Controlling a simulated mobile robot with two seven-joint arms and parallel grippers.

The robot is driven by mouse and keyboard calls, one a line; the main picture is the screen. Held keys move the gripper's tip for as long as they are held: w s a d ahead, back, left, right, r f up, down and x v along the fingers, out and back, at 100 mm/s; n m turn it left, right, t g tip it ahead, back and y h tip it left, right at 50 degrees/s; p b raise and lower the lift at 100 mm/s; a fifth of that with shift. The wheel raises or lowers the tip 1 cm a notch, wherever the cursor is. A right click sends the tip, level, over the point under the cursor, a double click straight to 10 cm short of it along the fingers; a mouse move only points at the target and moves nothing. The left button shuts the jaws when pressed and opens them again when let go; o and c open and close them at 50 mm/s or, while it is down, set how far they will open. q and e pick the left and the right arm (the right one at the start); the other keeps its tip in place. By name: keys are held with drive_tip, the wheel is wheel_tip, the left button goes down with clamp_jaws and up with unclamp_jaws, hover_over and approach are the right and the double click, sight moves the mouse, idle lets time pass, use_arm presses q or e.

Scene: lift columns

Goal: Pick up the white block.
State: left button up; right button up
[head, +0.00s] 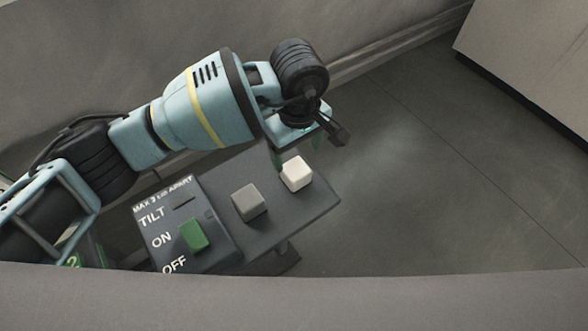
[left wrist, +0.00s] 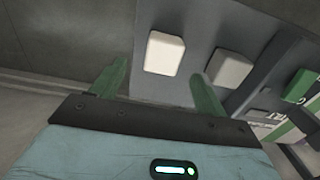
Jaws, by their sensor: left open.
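The white block (head: 296,173) stands on a dark grey platform (head: 299,208), near its right end in the head view. My left gripper (head: 298,150) is open and empty, close to the block on its far side. In the left wrist view, the white block (left wrist: 165,53) shows just beyond the gap between the two green fingertips (left wrist: 160,75), with neither finger seen to touch it. My right gripper is not in view.
A grey block (head: 249,202) stands left of the white block on the same platform. Further left is a panel marked TILT, ON and OFF (head: 170,262) with a green block (head: 194,236). Open floor (head: 420,180) lies to the right.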

sight(296, 168)
use_arm(q)
drive_tip(key=shift+s+a+f+p, duration=0.1)
drive_tip(key=shift+s+f+p, duration=0.05)
drive_tip(key=shift+f, duration=1.75)
drive_tip(key=shift+s+a+f+p, duration=0.1)
drive_tip(key=shift+f+p, duration=0.05)
drive_tip(key=shift+f, duration=1.7)
drive_tip(key=shift+c, duration=0.4)
clamp_jaws()
drive_tip(key=shift+w+r, duration=0.1)
drive_tip(key=shift+r, duration=0.05)
